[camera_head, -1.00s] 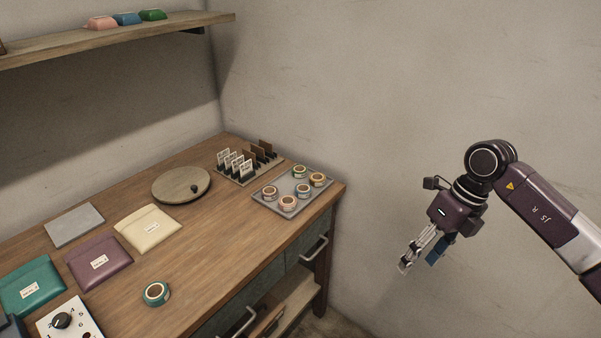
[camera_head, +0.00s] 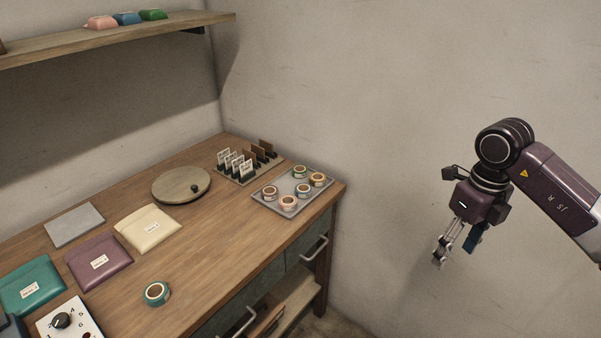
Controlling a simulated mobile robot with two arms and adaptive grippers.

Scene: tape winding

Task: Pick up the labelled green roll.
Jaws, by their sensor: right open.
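A green roll (camera_head: 300,171) stands at the back of a grey tray (camera_head: 263,199) at the table's right end. Another roll with a blue-green side (camera_head: 303,190) is in the middle of that tray. A teal-green roll (camera_head: 157,293) lies alone near the table's front edge. I cannot make out which roll bears a label. My right gripper (camera_head: 439,261) is open and empty, hanging in the air to the right of the table, well away from every roll. My left gripper is not in view.
Other rolls with pinkish sides (camera_head: 288,202) share the tray. Behind it stands a card rack (camera_head: 238,166). A round wooden board (camera_head: 178,184), cream (camera_head: 149,229), purple (camera_head: 98,262) and teal (camera_head: 30,287) pouches and a knob panel (camera_head: 68,322) lie on the table.

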